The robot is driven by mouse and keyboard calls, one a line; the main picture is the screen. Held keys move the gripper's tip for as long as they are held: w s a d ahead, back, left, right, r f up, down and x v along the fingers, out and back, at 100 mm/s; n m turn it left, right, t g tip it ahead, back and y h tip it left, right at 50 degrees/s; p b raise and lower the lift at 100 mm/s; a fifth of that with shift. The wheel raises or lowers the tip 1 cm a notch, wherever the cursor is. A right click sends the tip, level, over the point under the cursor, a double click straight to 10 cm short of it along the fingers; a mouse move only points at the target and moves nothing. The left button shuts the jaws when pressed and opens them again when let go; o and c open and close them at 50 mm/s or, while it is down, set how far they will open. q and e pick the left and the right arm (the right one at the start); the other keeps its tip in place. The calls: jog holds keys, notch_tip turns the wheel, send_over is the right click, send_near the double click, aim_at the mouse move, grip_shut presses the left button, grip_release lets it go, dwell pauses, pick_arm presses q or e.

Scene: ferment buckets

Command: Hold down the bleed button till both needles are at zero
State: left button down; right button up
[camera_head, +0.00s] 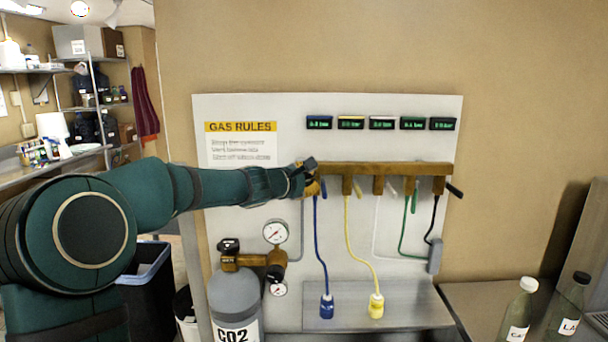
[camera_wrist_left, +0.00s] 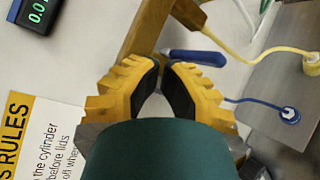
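Two round white gauges with red needles, the upper gauge (camera_head: 275,232) and the lower gauge (camera_head: 279,289), sit by the brass regulator on the CO2 cylinder (camera_head: 235,295). Both needles slant; their exact readings are too small to tell. My left gripper (camera_head: 311,177) is at the left end of the brass manifold (camera_head: 400,168), by the blue-handled valve. In the left wrist view its fingertips (camera_wrist_left: 163,63) are nearly together, nothing visible between them, just below the blue handle (camera_wrist_left: 195,56). I cannot make out the bleed button. My right gripper is out of view.
Blue (camera_head: 322,240) and yellow (camera_head: 356,240) hoses hang from the manifold to connectors on a grey shelf (camera_head: 400,300). Small displays (camera_head: 381,123) line the panel above. Two bottles (camera_head: 518,312) stand at lower right. A dark bin (camera_head: 150,290) is at left.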

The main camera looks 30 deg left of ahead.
pick_arm(q)
jog(key=shift+s+d+b, duration=0.4)
jog(key=shift+s, duration=0.25)
jog(key=shift+s+d+b, duration=0.4)
jog(key=shift+s+d, duration=0.05)
jog(key=shift+s, duration=0.25)
jog(key=shift+s+d+b, duration=0.35)
jog(key=shift+s+d, duration=0.05)
jog(key=shift+s, duration=0.35)
jog(key=shift+s+d+b, duration=0.4)
jog(key=shift+s+d, duration=0.05)
jog(key=shift+s, duration=0.25)
